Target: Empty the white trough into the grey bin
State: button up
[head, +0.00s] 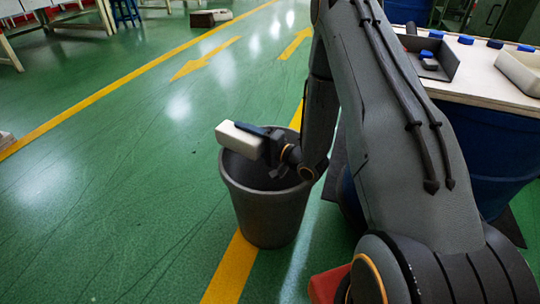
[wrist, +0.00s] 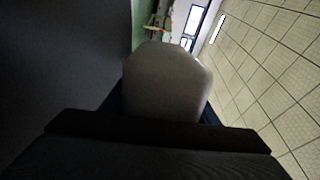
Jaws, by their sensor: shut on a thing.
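My gripper (head: 262,136) is shut on the white trough (head: 239,141) and holds it over the left part of the grey bin's mouth. The trough looks turned on its side, with a plain pale face toward the head camera. Its hollow and any contents are hidden. In the wrist view the trough (wrist: 165,85) is a pale, shaded shape beyond the dark gripper body. The grey bin (head: 268,213) stands upright on the floor, with my gripper and wrist over its opening. Its inside is dark, and I cannot tell what it holds.
A pale-topped table (head: 485,85) at the right carries a dark open tray (head: 431,58), several blue-capped pieces and a white open tray (head: 521,72). A blue drum (head: 482,140) is below it. A red object (head: 328,284) sits low near my arm.

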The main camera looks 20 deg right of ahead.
jog(key=shift+d+f+m, duration=0.1)
jog(key=shift+f+m, duration=0.1)
jog(key=shift+m, duration=0.1)
jog(key=shift+w+d+m+p, duration=0.2)
jog(key=shift+m+p, duration=0.35)
jog(key=shift+m, duration=0.3)
jog(key=shift+w+d+m+p, duration=0.25)
jog(key=shift+m+p, duration=0.3)
jog(key=shift+m, duration=0.35)
jog(key=shift+w+d+m+p, duration=0.2)
jog(key=shift+m+p, duration=0.35)
jog(key=shift+m, duration=0.3)
dwell(1.6)
jog(key=n+b, duration=0.1)
jog(key=a+n+b, duration=0.1)
jog(key=n, duration=0.1)
jog(key=shift+s+f+n, duration=0.1)
jog(key=shift+s+n, duration=0.2)
jog(key=shift+s, duration=0.1)
